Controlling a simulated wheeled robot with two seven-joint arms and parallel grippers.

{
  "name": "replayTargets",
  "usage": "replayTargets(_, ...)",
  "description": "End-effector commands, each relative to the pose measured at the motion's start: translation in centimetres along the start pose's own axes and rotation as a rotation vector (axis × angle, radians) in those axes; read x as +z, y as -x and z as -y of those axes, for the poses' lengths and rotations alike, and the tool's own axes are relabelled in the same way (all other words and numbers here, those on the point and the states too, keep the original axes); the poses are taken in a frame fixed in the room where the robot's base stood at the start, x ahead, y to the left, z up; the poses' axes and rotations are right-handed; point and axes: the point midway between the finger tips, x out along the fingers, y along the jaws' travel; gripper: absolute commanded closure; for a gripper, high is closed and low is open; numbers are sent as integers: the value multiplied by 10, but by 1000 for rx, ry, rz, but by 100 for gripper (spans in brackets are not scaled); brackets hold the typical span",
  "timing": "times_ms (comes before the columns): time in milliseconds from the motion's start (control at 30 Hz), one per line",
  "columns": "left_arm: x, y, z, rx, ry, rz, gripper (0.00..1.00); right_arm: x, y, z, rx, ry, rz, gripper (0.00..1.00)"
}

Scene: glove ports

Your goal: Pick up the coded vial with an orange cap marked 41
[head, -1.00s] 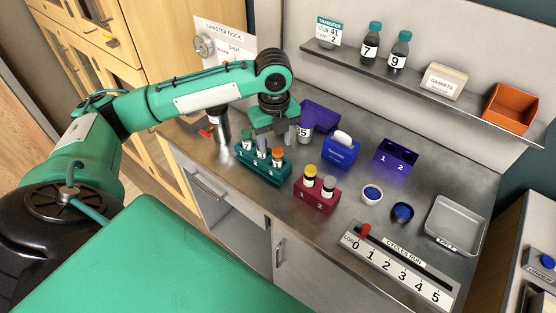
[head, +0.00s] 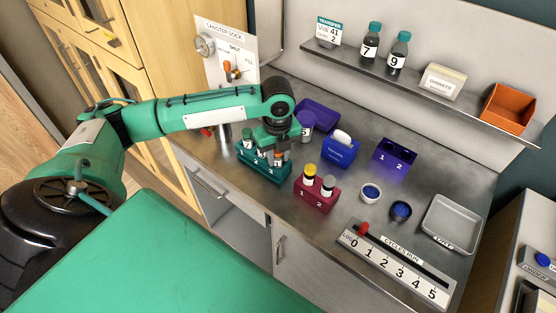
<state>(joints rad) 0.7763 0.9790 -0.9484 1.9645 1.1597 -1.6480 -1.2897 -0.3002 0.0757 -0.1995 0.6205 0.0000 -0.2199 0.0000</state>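The teal rack (head: 264,174) stands near the counter's front edge and holds vials, including a green-capped one (head: 247,134). The orange-capped vial (head: 278,158) is in the rack's right part, mostly hidden by my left gripper. Its number is too small to read. My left gripper (head: 274,151) points down over the rack, its fingers at the orange-capped vial's height. I cannot tell whether they touch or grip it. A transfer card (head: 328,32) on the shelf reads vial 41 and 2. My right gripper is not in view.
A maroon rack (head: 316,199) with yellow- and grey-capped vials stands to the right. A blue box (head: 341,151), an empty purple two-hole rack (head: 395,157), small bowls and a grey tray (head: 452,224) lie beyond. A canister dock panel (head: 225,50) stands behind my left arm.

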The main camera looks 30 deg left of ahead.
Motion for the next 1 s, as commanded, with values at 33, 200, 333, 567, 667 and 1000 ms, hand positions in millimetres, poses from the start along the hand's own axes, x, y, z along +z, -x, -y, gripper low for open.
replayTargets(33,0,0,0,0,0,0,91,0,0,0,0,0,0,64)
replayTargets(200,0,0,0,0,0,0,95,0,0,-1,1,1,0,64)
replayTargets(333,0,1,0,-1,0,0,95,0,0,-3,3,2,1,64)
replayTargets(567,0,16,1,-3,0,1,95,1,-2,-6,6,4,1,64)
replayTargets(667,0,30,1,-3,0,2,95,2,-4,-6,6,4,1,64)
replayTargets(1000,0,112,3,-7,-1,2,95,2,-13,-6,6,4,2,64)
